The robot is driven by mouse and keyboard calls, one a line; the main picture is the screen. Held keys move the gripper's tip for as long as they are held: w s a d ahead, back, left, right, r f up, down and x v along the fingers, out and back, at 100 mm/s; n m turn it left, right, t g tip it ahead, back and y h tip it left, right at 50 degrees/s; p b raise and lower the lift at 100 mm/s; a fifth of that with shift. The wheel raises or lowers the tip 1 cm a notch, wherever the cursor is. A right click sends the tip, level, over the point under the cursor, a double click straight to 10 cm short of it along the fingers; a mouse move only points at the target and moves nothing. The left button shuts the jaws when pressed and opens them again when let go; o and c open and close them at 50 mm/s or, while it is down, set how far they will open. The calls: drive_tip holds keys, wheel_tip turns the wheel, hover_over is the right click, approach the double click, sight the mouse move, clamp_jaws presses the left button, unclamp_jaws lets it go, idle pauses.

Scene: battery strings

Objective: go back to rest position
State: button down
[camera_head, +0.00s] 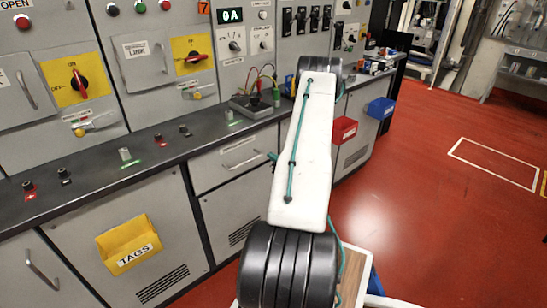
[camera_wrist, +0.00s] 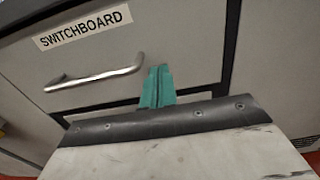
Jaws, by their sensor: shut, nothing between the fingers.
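My gripper (camera_wrist: 157,87) shows in the wrist view as two teal fingers side by side, shut with nothing between them. Behind it is a grey drawer front with a SWITCHBOARD label (camera_wrist: 83,27) and a metal handle (camera_wrist: 95,76). The fingertips are just right of the handle in the picture; I cannot tell how far apart they are. In the head view my white arm link reaches up across the middle and hides most of the gripper. A small teal piece beside the arm may be a fingertip.
A dark counter ledge (camera_head: 95,164) runs along grey cabinets with red-handled switches. A yellow TAGS bin (camera_head: 128,244) hangs on the front at left. A red bin (camera_head: 343,130) and a blue bin (camera_head: 380,108) hang farther right. The red floor (camera_head: 440,215) at right is open.

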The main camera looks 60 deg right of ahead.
drive_tip(key=v, duration=0.8)
drive_tip(key=shift+s, duration=0.1)
drive_tip(key=w+a+r+n+g+y, duration=0.25)
drive_tip(key=a+r+n+y, duration=0.4)
drive_tip(key=a, duration=0.45)
drive_tip(key=w+a+r+n+g+y, duration=0.2)
drive_tip(key=a+r+n+g+y, duration=0.35)
drive_tip(key=a, duration=0.55)
drive_tip(key=w+a+r+n+g+y, duration=0.2)
drive_tip(key=a+r+n+y, duration=0.35)
drive_tip(key=a+n, duration=0.4)
drive_tip(key=s+a+r+n+g+h, duration=0.2)
drive_tip(key=s+a+r+n+h, duration=0.3)
drive_tip(key=a+r+n, duration=0.3)
drive_tip(key=s+a+r+n+g+h, duration=0.3)
drive_tip(key=a+r+n, duration=0.6)
drive_tip(key=a, duration=0.6)
drive_tip(key=s+n+h, duration=0.2)
drive_tip(key=s, duration=0.1)
drive_tip(key=shift+s+r, duration=0.3)
drive_tip(key=shift+s, duration=0.1)
